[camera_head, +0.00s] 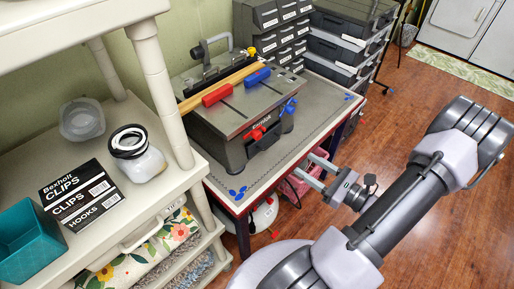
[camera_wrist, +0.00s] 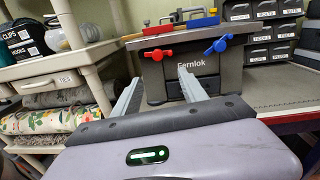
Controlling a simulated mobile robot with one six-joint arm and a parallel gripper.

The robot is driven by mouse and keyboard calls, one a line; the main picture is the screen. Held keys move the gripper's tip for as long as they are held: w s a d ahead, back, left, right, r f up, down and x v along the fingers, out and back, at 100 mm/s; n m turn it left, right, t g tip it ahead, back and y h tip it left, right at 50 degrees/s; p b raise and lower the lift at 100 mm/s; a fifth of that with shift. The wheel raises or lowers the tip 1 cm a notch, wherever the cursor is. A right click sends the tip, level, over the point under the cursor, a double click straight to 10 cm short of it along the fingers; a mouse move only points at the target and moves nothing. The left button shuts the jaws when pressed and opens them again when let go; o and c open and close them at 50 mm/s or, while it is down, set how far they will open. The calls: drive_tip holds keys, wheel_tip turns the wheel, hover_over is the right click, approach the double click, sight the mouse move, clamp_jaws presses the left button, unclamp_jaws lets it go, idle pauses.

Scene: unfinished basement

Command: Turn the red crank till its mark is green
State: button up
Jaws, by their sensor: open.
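The grey Fernlok machine (camera_head: 240,115) stands on a workbench, and its front faces me in the wrist view (camera_wrist: 195,75). The red crank (camera_wrist: 158,54) is on the left of its front face; it also shows in the head view (camera_head: 256,132). I cannot make out a mark or its colour by the crank. A blue crank (camera_wrist: 219,44) sits to the right, also seen in the head view (camera_head: 290,107). My gripper (camera_head: 308,176) is open and empty, in front of the machine and apart from it. In the wrist view its fingers (camera_wrist: 158,85) point toward the front below the red crank.
Red (camera_head: 216,95) and blue (camera_head: 257,77) blocks sit on the machine's top. The workbench (camera_head: 318,105) has bare room right of the machine. A cream shelf (camera_head: 165,177) with a clips box (camera_head: 80,194) stands close on the left. Dark drawer units (camera_head: 345,50) stand behind.

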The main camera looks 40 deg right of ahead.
drive_tip(key=f+n+b, duration=0.1)
drive_tip(key=n, duration=0.3)
drive_tip(key=n+b, duration=0.4)
approach(260, 137)
drive_tip(key=w, duration=0.6)
drive_tip(key=w+a, duration=0.1)
drive_tip(key=w, duration=0.2)
drive_tip(key=shift+a+r, duration=0.1)
clamp_jaws()
